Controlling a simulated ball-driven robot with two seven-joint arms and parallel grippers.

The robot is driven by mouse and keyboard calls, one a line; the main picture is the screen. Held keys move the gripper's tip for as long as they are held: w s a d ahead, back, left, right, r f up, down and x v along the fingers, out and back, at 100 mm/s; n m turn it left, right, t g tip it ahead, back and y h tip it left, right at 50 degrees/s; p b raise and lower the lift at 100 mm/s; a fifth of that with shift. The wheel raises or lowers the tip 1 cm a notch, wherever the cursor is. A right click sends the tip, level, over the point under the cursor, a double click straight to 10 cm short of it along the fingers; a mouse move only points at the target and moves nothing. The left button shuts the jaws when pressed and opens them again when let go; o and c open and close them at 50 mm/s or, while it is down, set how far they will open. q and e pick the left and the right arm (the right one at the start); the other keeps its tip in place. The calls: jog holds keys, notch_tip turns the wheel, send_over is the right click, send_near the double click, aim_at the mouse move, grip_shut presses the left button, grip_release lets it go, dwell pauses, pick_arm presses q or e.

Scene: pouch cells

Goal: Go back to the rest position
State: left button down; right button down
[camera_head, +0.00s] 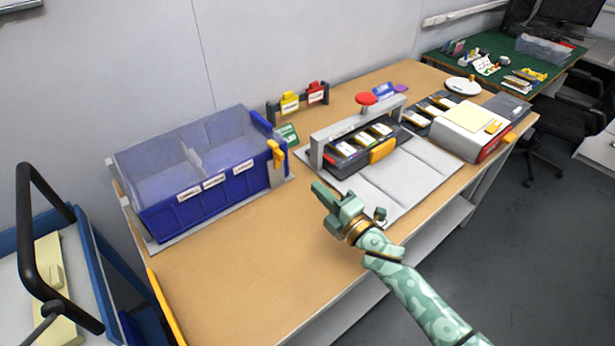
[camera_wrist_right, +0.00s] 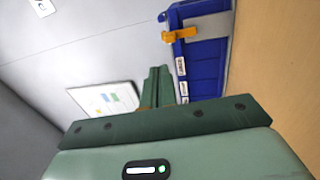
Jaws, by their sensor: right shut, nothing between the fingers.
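My right gripper (camera_head: 323,194) is above the front part of the wooden table, in front of the grey mat and to the right of the blue bin. It is shut and empty, with its fingers pressed together. In the right wrist view its closed fingers (camera_wrist_right: 158,86) point towards the wall, and the blue bin (camera_wrist_right: 205,55) with its orange latch lies to their right. My left gripper does not show in the head view.
The blue two-part bin (camera_head: 215,186) stands at the table's left. A grey press frame (camera_head: 317,149) with a red knob and a tray of cells stands mid-table on a grey mat (camera_head: 432,172). A white-topped box (camera_head: 468,116) is further right. The front-left tabletop (camera_head: 225,265) is clear.

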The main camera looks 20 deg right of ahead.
jog(key=s+d+f+m+g+h, duration=0.1)
jog(key=s+d+m+h, duration=0.1)
jog(key=s+m+h, duration=0.1)
jog(key=s+d+f+m+g+h, duration=0.2)
jog(key=s+d+m+h, duration=0.1)
jog(key=s, duration=0.3)
jog(key=s+d+f+m+g+h, duration=0.1)
jog(key=s+d+m+g+h, duration=0.1)
jog(key=s+d+m+h, duration=0.1)
jog(key=shift+s+f+m, duration=0.35)
jog(key=shift+s+m, duration=0.3)
jog(key=shift+m, duration=0.05)
jog(key=s+d+m+g+h, duration=0.35)
jog(key=s+g, duration=0.25)
jog(key=s, duration=0.8)
jog(key=s+a+f+m+g+y, duration=0.1)
jog(key=s+a+f+g+y, duration=0.15)
jog(key=f, duration=0.95)
jog(key=s+a+f+m+g+y, duration=0.1)
jog(key=s+f, duration=0.2)
jog(key=f, duration=0.9)
jog(key=s+f+m+g+y, duration=0.1)
jog(key=s+f, duration=0.7)
jog(key=s, duration=0.2)
jog(key=s+f+m+g, duration=0.1)
jog(key=s+f+g, duration=0.1)
jog(key=s+f, duration=0.6)
jog(key=s, duration=0.2)
jog(key=shift+s+m+y, duration=0.35)
jog(key=shift+y, duration=0.05)
